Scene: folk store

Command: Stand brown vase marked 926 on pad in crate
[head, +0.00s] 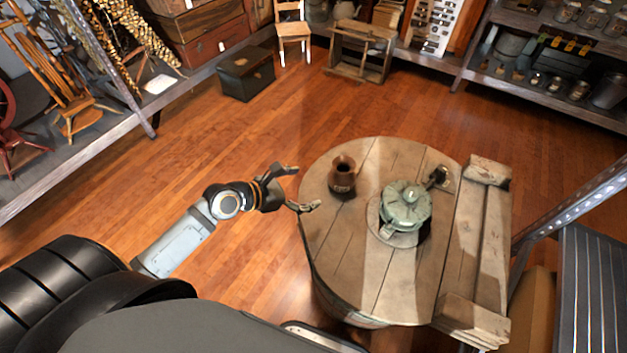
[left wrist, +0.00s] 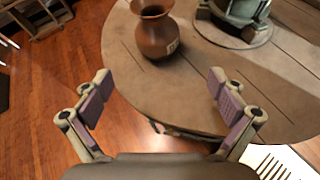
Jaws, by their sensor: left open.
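The brown vase (head: 342,178) stands upright on the left part of a round wooden table top (head: 375,262). In the left wrist view the vase (left wrist: 155,34) shows a small pale label; its number is too small to read. My left gripper (head: 303,188) is open and empty at the table's left edge, just left of the vase and apart from it. In the left wrist view the vase is beyond the open fingers (left wrist: 160,90). A long wooden crate-like piece (head: 474,245) with raised ends lies along the table's right side. I cannot make out a pad in it.
A green metal lantern-like device (head: 405,208) stands on a round base right of the vase, between it and the crate-like piece. The table's front part is bare. A metal-framed shelf (head: 590,290) stands at the right. Open wooden floor (head: 240,150) lies left and behind.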

